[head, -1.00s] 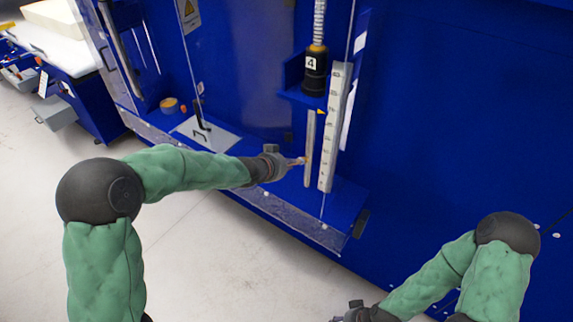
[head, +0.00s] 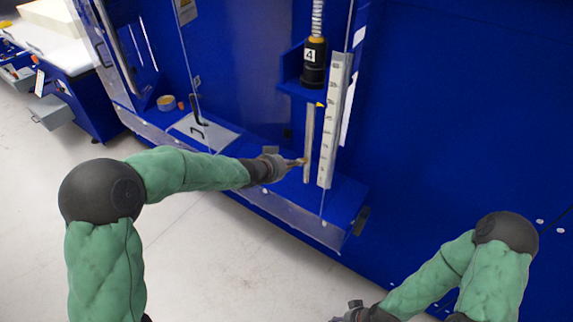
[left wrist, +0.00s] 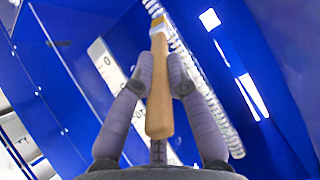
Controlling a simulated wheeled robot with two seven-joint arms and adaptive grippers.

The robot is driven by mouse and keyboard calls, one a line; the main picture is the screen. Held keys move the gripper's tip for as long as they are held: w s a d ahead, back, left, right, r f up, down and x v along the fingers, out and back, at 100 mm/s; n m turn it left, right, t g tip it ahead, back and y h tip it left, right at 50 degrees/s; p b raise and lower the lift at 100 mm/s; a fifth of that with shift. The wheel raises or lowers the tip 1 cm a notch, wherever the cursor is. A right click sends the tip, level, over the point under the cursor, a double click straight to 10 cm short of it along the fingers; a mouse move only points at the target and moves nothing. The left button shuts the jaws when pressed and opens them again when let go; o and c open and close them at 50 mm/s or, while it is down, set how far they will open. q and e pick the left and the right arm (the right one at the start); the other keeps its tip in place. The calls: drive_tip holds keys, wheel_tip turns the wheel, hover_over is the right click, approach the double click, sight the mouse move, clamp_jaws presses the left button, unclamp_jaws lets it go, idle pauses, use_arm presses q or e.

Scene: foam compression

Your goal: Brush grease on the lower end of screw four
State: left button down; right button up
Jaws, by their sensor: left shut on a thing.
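Screw four is the upright metal rod (head: 309,145) below a black housing (head: 314,66) labelled 4. In the left wrist view a ribbed, screw-like column (left wrist: 204,92) runs diagonally behind the brush. My left gripper (head: 284,165) is shut on a brush; the wooden handle (left wrist: 160,100) lies between its fingers (left wrist: 160,78) in the left wrist view. The brush's tip end reaches the lower part of the rod in the head view; I cannot tell whether it touches. My right gripper (head: 347,312) is at the bottom edge, away from the screw, its jaws unclear.
A pale graduated scale (head: 334,130) stands just right of the rod. A blue ledge (head: 340,205) lies below, with a clear panel edge (head: 195,75) to the left. A yellowish round container (head: 166,102) and a grey plate (head: 215,132) sit further left.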

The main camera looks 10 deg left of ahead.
use_arm(q)
drive_tip(key=shift+f+b, duration=3.2)
drive_tip(key=shift+f, duration=0.7)
drive_tip(key=shift+r+p, duration=5.15)
drive_tip(key=shift+r, duration=0.3)
wheel_tip(320, 180, down, 8)
drive_tip(key=b, duration=0.6)
drive_tip(key=shift+r, duration=0.15)
